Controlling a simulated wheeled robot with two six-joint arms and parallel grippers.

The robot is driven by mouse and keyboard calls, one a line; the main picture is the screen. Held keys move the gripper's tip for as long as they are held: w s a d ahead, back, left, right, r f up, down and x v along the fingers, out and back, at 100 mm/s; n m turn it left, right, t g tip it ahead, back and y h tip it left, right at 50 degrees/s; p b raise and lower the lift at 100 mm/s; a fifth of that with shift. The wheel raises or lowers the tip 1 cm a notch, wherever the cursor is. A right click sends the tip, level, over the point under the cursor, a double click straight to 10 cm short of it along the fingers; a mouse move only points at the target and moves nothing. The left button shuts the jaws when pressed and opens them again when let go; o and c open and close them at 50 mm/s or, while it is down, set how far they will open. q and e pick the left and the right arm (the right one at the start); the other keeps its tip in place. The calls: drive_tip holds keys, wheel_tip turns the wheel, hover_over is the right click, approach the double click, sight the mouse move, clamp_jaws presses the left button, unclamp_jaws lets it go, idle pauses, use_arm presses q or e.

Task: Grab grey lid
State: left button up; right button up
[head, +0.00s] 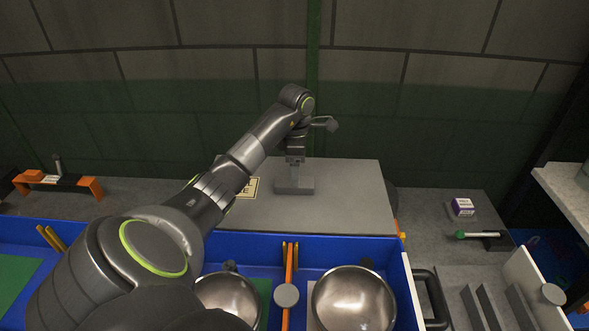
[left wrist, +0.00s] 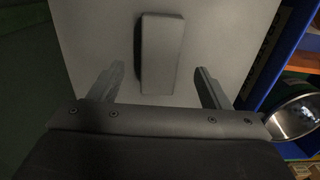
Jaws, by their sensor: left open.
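The grey lid (head: 350,200) is a wide flat plate lying behind the blue bins, with a block-shaped grey handle (head: 295,186) on top. My left gripper (head: 295,157) points down over the handle in the head view. In the left wrist view the handle (left wrist: 160,50) lies between and ahead of the two spread fingers of my left gripper (left wrist: 159,72), on the bare lid surface (left wrist: 95,40). The gripper is open, with a gap on each side of the handle. What lies under the lid is hidden. My right gripper is not in view.
Blue bins (head: 330,247) in front hold steel bowls (head: 352,300). An orange-ended rack (head: 90,186) stands at the left. A small purple-and-white box (head: 463,207) and a green-tipped tool (head: 480,235) lie at the right. A brick wall stands close behind.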

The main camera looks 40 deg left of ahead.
use_arm(q)
drive_tip(key=shift+f+b, duration=0.5)
drive_tip(key=shift+f, duration=0.1)
drive_tip(key=f+b, duration=0.2)
drive_tip(key=f, duration=0.1)
drive_tip(key=shift+s+a+f+b, duration=0.2)
drive_tip(key=shift+f+b, duration=0.1)
drive_tip(key=shift+b, duration=0.1)
drive_tip(key=shift+f, duration=0.3)
drive_tip(key=shift+c, duration=0.4)
drive_tip(key=c, duration=1.2)
drive_tip(key=shift+w+r, duration=0.1)
drive_tip(key=shift+c, duration=0.4)
drive_tip(key=shift+r, duration=0.15)
